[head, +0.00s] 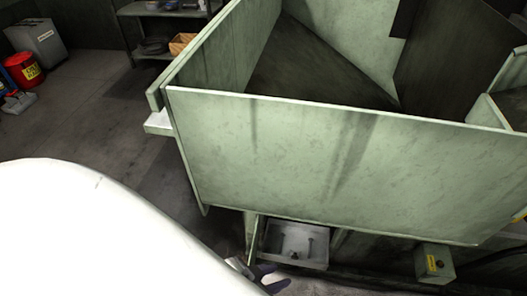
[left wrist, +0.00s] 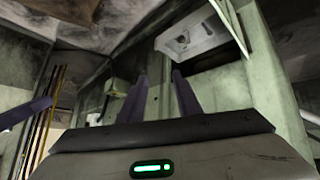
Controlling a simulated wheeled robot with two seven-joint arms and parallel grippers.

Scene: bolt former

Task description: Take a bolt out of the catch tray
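The catch tray (head: 283,239) is a light grey open box low under the green machine panel in the head view. Small dark shapes in it look like bolts (head: 311,245). In the left wrist view a pale tray-like box (left wrist: 203,38), likely the same tray, is at the top, beyond the fingers. My left gripper (head: 269,277) is just below and left of the tray in the head view, partly hidden by my white arm. In the left wrist view its two purple fingers (left wrist: 161,97) are apart with nothing between them. My right gripper is not clearly seen.
The green machine guard (head: 330,165) overhangs the tray. A small green box with a yellow label (head: 434,264) is to the right. A purple bar (left wrist: 25,114) at the left of the wrist view is unclear. Open floor (head: 100,110) and a red bin (head: 24,70) are at left.

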